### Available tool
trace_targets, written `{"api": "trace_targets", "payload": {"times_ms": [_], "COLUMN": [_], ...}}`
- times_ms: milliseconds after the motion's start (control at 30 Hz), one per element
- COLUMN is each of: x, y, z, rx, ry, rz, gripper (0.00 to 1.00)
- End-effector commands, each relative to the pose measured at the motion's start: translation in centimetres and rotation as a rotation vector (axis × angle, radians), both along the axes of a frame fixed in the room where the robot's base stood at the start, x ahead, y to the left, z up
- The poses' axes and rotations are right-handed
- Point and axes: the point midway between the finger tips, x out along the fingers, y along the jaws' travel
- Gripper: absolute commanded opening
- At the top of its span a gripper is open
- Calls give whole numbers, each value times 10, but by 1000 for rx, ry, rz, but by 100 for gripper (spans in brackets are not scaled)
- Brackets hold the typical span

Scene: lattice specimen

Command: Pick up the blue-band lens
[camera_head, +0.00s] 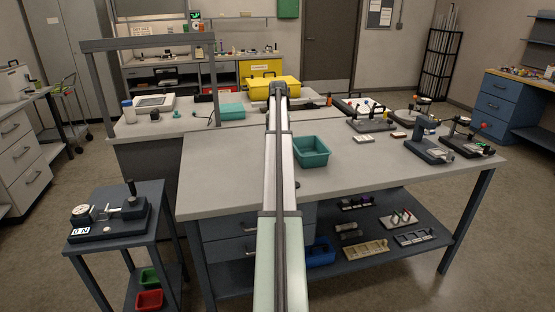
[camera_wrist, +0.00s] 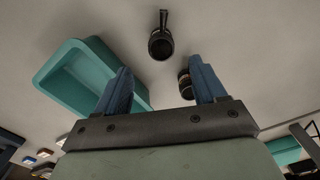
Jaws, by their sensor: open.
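My gripper (camera_wrist: 160,72) shows in the wrist view with its two blue fingers spread apart and nothing between them. Beyond the fingertips, a small dark round piece with a handle-like stem (camera_wrist: 161,45) stands on the pale worktop. A second small dark cylinder with a lighter brownish band (camera_wrist: 184,84) is beside the right finger and partly hidden by it. I cannot make out a blue band on either, so I cannot tell which is the blue-band lens. In the head view my arm hides the gripper and the area under it.
A teal open bin (camera_wrist: 52,65) lies left of the fingers; in the head view a teal bin (camera_head: 313,161) stands right of my arm on the grey bench (camera_head: 230,185). A yellow case (camera_head: 287,83) stands behind. Fixtures (camera_head: 428,148) crowd the bench's right end.

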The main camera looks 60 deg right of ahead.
Motion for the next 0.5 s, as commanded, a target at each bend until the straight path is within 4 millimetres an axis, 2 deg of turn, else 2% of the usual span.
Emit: {"api": "trace_targets", "payload": {"times_ms": [100,200,500], "x": [0,0,0], "y": [1,1,1], "z": [-23,-38,-56], "rx": [1,0,-1], "ry": [0,0,-1], "rz": [0,0,0], "gripper": [70,70,70]}}
